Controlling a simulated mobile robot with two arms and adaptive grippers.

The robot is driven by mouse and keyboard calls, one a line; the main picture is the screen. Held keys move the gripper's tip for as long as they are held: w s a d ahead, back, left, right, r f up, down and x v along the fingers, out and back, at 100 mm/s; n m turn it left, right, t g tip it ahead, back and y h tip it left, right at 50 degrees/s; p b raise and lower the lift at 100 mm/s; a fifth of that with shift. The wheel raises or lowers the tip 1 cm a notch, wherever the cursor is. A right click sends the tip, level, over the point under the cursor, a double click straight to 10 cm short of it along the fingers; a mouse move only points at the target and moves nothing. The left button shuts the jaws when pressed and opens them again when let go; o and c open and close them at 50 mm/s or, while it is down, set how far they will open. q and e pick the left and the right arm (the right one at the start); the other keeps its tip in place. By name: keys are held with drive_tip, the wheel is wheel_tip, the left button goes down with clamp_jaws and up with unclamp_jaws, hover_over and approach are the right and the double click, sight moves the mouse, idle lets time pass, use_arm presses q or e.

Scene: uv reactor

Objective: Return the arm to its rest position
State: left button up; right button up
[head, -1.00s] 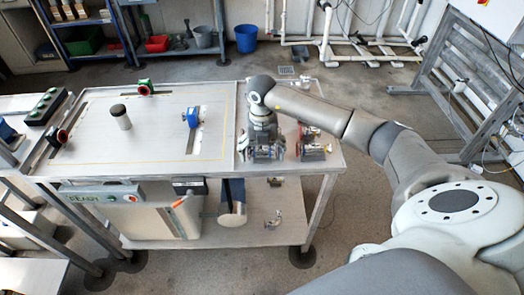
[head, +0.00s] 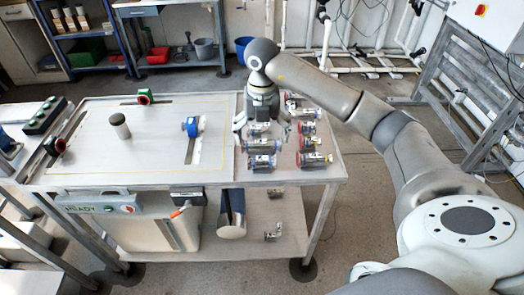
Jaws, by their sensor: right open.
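My right arm comes in from the right and reaches over the right end of the metal workbench (head: 80,180). My right gripper (head: 263,136) points down and is open, above the small metal valve fittings on that end. One fitting with blue ends (head: 262,162) lies just in front of the gripper. Another blue-ended fitting (head: 262,146) is right by the fingertips; I cannot tell whether they touch it. My left gripper is not in view.
A lower shelf (head: 275,222) sits below.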

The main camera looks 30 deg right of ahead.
drive_tip(key=shift+r, duration=0.95)
